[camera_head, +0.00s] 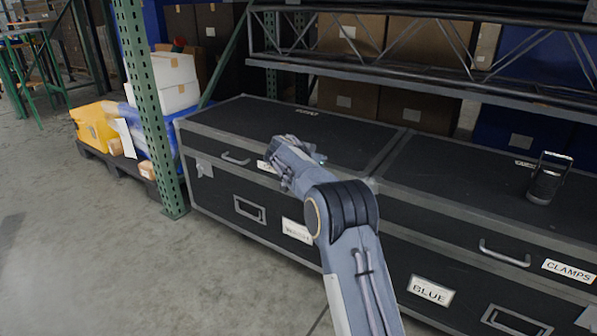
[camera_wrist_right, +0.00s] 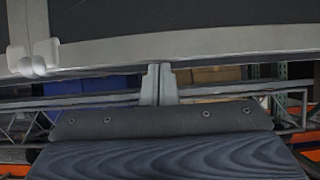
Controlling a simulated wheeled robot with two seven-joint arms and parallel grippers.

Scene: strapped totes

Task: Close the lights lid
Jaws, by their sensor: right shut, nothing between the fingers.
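The left black case (camera_head: 350,147) has a grey-edged lid that lies flat and looks down on its box; I cannot tell whether a small gap remains. A white label on the lid's front is mostly hidden by my right gripper, so I cannot read it. My right gripper (camera_head: 279,160) is at the front of this lid, right of its handle (camera_head: 236,159). In the right wrist view its fingers (camera_wrist_right: 158,72) are together and empty, with tips at or very near a grey metal edge (camera_wrist_right: 200,42) of a dark panel. My left gripper is not in view.
A second black case (camera_head: 470,180), labelled CLAMPS and BLUE, adjoins on the right with a lantern (camera_head: 545,180) on top. A green rack post (camera_head: 143,95) stands at the left case's corner. A loaded pallet (camera_head: 120,165) is farther left. The floor in front is clear.

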